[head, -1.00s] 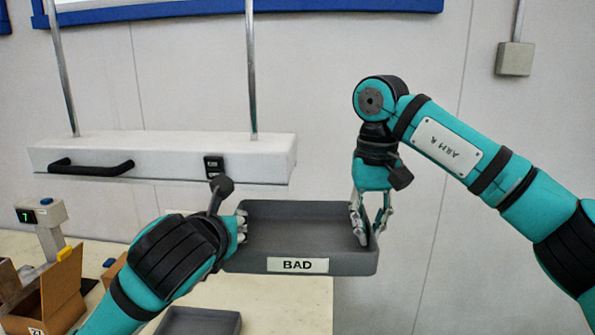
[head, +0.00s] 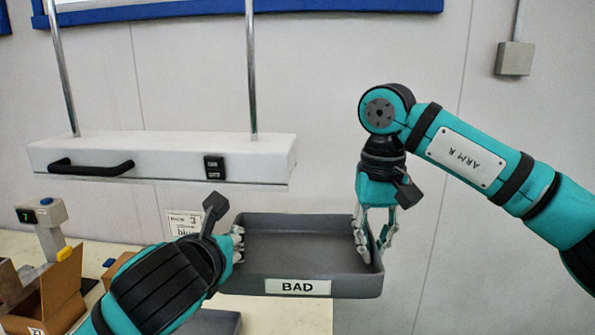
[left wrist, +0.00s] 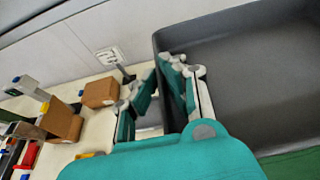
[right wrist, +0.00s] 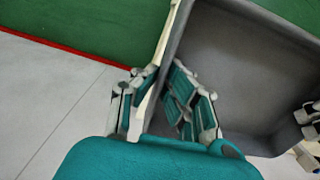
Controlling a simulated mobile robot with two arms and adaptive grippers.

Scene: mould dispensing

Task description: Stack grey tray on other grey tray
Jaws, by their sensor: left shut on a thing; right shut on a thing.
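A grey tray with a white BAD label (head: 297,287) is held up between both grippers, roughly level and empty inside. My left gripper (head: 238,243) is shut on its left wall, and the wall also shows in the left wrist view (left wrist: 235,35). My right gripper (head: 372,243) is shut on its right wall; the tray fills the upper right of the right wrist view (right wrist: 245,60). Another grey tray (head: 212,323) lies on the table at the bottom edge of the head view, mostly hidden by my left arm and cut off by the frame.
The pale table (head: 285,313) lies below the held tray. Cardboard boxes (head: 62,290) and a small device with a green display (head: 40,214) stand at the left. A white hood with a black handle (head: 160,157) hangs behind.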

